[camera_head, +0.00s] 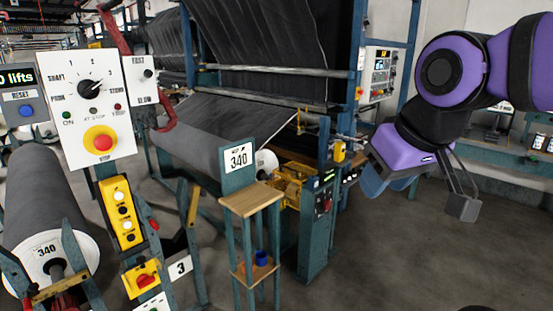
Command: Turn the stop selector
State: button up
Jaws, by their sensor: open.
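The stop selector (95,87) is a black pointer knob on a white panel (84,125) at the upper left. The numbers 1, 2 and 3 are above it, and its pointer slants up and right, towards the 3. Small lamps sit below it, one marked AT STOP. A red button on a yellow ring, marked STOP, is at the panel's bottom. My gripper (428,195) hangs in the air at the right, below my purple and black arm. It is open and empty, far from the panel.
A RESET box (18,103) and a smaller black knob (147,73) flank the panel. A yellow button box (122,210) hangs below. A small wooden stand (251,199), a grey roll (195,150) and a loom fill the middle. The floor at lower right is clear.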

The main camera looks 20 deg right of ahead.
aim_at(89, 89)
jog(key=u, duration=1.45)
jog(key=i+j, duration=0.4)
jog(key=i+j+z, duration=0.1)
jog(key=i+j, duration=0.3)
jog(key=j, duration=0.25)
jog(key=i+j, duration=0.4)
jog(key=j+z, duration=0.1)
jog(key=z, duration=1.4)
